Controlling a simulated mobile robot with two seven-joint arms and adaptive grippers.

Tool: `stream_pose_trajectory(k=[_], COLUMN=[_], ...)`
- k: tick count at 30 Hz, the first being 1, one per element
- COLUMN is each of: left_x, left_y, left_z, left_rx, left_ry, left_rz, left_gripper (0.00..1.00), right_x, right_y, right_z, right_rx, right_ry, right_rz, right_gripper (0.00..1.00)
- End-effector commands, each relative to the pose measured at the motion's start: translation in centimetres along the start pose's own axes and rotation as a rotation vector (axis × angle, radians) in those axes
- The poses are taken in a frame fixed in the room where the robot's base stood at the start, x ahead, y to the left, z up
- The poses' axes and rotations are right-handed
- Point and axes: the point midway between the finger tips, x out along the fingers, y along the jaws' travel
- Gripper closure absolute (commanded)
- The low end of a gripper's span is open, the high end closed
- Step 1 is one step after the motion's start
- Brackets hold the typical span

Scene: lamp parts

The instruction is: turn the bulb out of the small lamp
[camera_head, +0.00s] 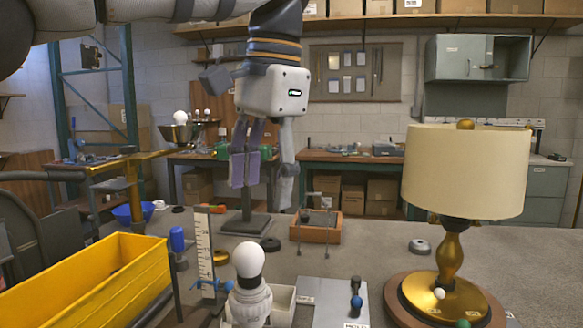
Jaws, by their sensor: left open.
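A white bulb (249,259) stands upright on a pale ribbed body (249,299) at the bottom centre, which looks like the small lamp; its lower part is cut off by the picture edge. My left gripper (263,188) hangs from the upper left, fingers pointing down. It is open and empty, above and apart from the bulb in the picture. My right gripper is not in view.
A large shaded lamp (466,172) stands at the right. A yellow bin (95,290) fills the lower left. Near the bulb are an upright ruler (204,243), a grey plate (334,299) and a wooden tray (316,232).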

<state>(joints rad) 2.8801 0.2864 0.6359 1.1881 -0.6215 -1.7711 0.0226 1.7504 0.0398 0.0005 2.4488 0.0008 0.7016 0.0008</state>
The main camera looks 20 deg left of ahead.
Motion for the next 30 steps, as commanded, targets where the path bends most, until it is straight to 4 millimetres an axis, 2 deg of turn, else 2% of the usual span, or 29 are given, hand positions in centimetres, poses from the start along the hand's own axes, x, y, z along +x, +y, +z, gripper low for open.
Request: stream_pose_trajectory(k=[2, 5, 12, 18, 23, 30], left_x=[-0.2, 1.0, 6.9, 10.5, 11.6, 11.7], left_y=[0.1, 0.1, 0.1, 0.1, 0.1, 0.1], left_z=[0.2, 0.3, 0.2, 0.1, 0.1, 0.1], left_rx=[0.0, 0.0, 0.002, 0.001, 0.0, 0.0], left_ry=[0.007, 0.006, 0.005, 0.007, 0.009, 0.009], left_rz=[-0.002, -0.001, 0.002, -0.001, -0.002, -0.002], left_gripper=[0.42, 0.42, 0.42, 0.42, 0.42, 0.42], right_x=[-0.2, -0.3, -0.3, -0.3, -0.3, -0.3], right_y=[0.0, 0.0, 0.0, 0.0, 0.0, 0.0], right_z=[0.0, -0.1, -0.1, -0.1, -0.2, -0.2], right_rx=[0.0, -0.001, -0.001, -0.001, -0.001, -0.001], right_ry=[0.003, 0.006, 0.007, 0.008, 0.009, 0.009], right_rz=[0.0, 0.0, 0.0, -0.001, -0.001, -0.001], right_gripper=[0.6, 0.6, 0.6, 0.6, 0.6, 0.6])
